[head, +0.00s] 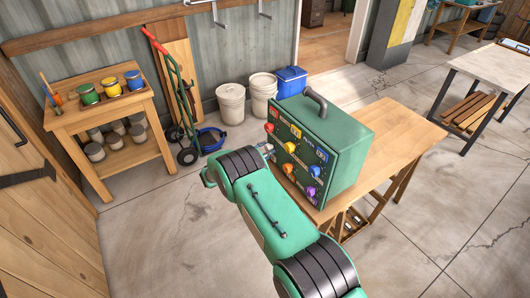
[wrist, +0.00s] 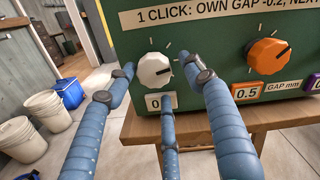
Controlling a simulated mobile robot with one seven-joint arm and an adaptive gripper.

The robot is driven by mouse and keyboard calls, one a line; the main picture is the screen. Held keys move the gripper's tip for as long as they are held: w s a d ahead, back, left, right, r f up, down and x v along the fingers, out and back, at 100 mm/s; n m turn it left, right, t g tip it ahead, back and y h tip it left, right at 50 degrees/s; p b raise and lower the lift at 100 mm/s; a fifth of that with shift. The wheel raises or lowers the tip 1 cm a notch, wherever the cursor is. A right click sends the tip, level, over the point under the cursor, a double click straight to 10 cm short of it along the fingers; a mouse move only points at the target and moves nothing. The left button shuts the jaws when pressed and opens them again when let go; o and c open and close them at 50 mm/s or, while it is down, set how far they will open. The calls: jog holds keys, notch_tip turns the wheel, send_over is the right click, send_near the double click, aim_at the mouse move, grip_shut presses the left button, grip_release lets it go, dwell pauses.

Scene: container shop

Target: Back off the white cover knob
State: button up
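The white knob (wrist: 155,69) is on the front of a green control box (wrist: 215,55) in the wrist view, with a dark pointer mark facing right. A label below it (wrist: 153,102) shows a "0"; the rest is covered by a finger. My gripper (wrist: 162,76) has three blue fingers spread around the knob, one left, one right and one below. Gaps show between the side fingertips and the knob; whether the lower one touches I cannot tell. In the head view the green box (head: 345,150) stands on a wooden table, and the white knob cannot be made out.
An orange knob (wrist: 268,52) with a "0.5" label sits to the right of the right finger. The box stands on the wooden table (head: 385,150). White buckets (head: 231,103) and a blue cooler (head: 291,82) are behind it.

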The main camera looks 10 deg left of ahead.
jog(key=shift+w+a+r, duration=0.1)
jog(key=shift+r, duration=0.15)
jog(key=shift+s+a, duration=0.25)
jog(key=v, duration=1.1)
jog(key=shift+s, duration=0.15)
jog(key=m, duration=0.4)
jog(key=a+m, duration=0.1)
jog(key=m, duration=0.1)
jog(key=shift+s+r+m, duration=0.2)
jog(key=shift+r+m, duration=0.1)
jog(key=shift+m, duration=0.1)
jog(key=x, duration=1.3)
jog(key=shift+w+d, duration=0.25)
jog(key=shift+w, duration=0.05)
